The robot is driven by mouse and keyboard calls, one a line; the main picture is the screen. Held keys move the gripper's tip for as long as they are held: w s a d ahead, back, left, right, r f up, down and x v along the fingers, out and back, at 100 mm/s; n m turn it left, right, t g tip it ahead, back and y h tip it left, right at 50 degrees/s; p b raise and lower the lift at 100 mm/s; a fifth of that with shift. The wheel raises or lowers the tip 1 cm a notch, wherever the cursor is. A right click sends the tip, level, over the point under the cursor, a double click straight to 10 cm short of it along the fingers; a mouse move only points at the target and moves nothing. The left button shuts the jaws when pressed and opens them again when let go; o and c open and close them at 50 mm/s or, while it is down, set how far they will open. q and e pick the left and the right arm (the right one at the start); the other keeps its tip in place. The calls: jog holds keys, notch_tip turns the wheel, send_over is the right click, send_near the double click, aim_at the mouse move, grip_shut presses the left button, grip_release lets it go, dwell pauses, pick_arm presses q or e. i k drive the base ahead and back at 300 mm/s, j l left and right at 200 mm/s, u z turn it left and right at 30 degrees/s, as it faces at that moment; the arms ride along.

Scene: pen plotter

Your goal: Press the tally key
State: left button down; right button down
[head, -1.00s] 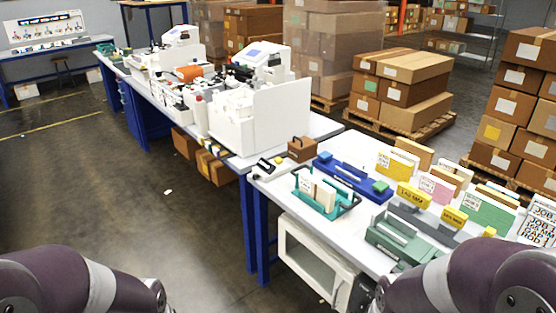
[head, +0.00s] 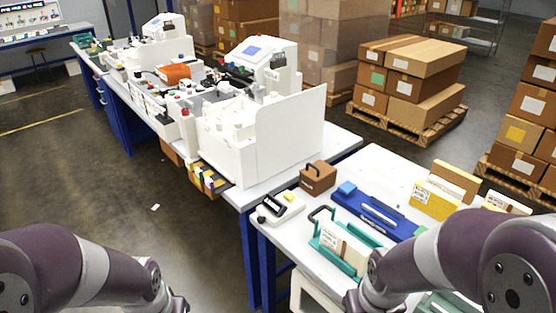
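I cannot pick out a key marked as the tally key. A small white device with a black top (head: 278,207) sits at the near left corner of the front table. Large white machines stand on the long bench, the nearer one with a tall white panel (head: 290,135) and a grey-blue screen on a raised housing (head: 262,55). Small red and dark knobs or buttons show along its left side, too small to tell apart. My two arms enter at the lower left and lower right. Both grippers are below the picture edge. Neither arm touches anything visible.
The front table (head: 375,165) holds a brown box with a handle (head: 318,178), a blue tray (head: 370,212), a teal rack with cards (head: 343,243) and yellow card holders (head: 432,200). Boxes on a pallet (head: 415,80) stand behind. The floor at left (head: 90,185) is mostly clear.

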aim_at(290, 196)
jog(key=i+j, duration=0.15)
jog(key=i, duration=0.45)
jog(key=i+j, duration=0.1)
jog(key=i, duration=0.5)
